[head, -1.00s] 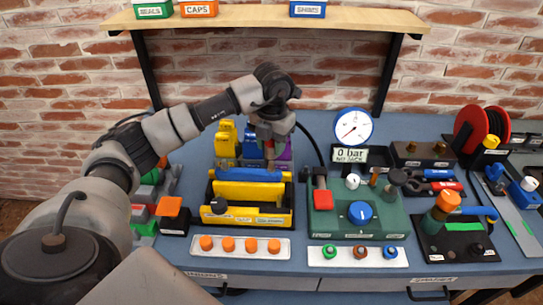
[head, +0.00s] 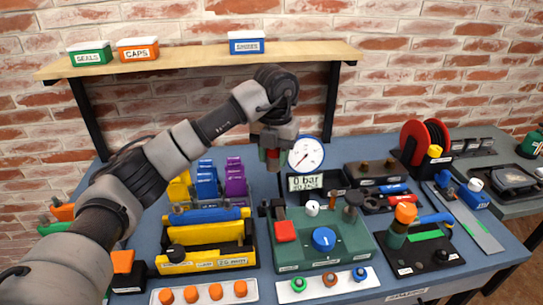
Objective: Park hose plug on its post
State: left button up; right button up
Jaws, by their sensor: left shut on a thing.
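My left gripper (head: 274,160) is high above the back of the bench, in front of the wall and left of the round gauge. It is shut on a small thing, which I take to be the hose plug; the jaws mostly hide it. A thin dark line, perhaps its hose, runs down below the jaws. The green test panel (head: 360,248) stands below and to the right, with a blue knob (head: 323,239), a red block (head: 285,231) and several short upright pieces. I cannot tell which one is the plug's post. My right gripper is out of view.
A gauge (head: 306,154) stands over a "0 bar" display (head: 305,182). A yellow tray (head: 205,258) sits left of the panel, with blue and purple bins behind. A shelf (head: 200,58) spans the wall above. A red hose reel (head: 415,142) stands at right.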

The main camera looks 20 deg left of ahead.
pick_arm(q)
jog(key=shift+f, duration=0.1)
jog(key=w+a+f+b, duration=0.2)
jog(key=f, duration=0.2)
jog(key=w+a+f+b, duration=0.2)
jog(key=f, duration=0.3)
jog(key=w+a+f+b, duration=0.2)
jog(key=w+f, duration=0.1)
jog(key=f, duration=0.1)
jog(key=shift+f, duration=0.15)
notch_tip(320, 180, down, 3)
jog(key=shift+d+r+b, duration=0.1)
jog(key=shift+b, duration=0.5)
jog(key=shift+f, duration=0.75)
jog(key=shift+f, duration=0.1)
jog(key=shift+f+b, duration=0.75)
jog(key=shift+f, duration=0.35)
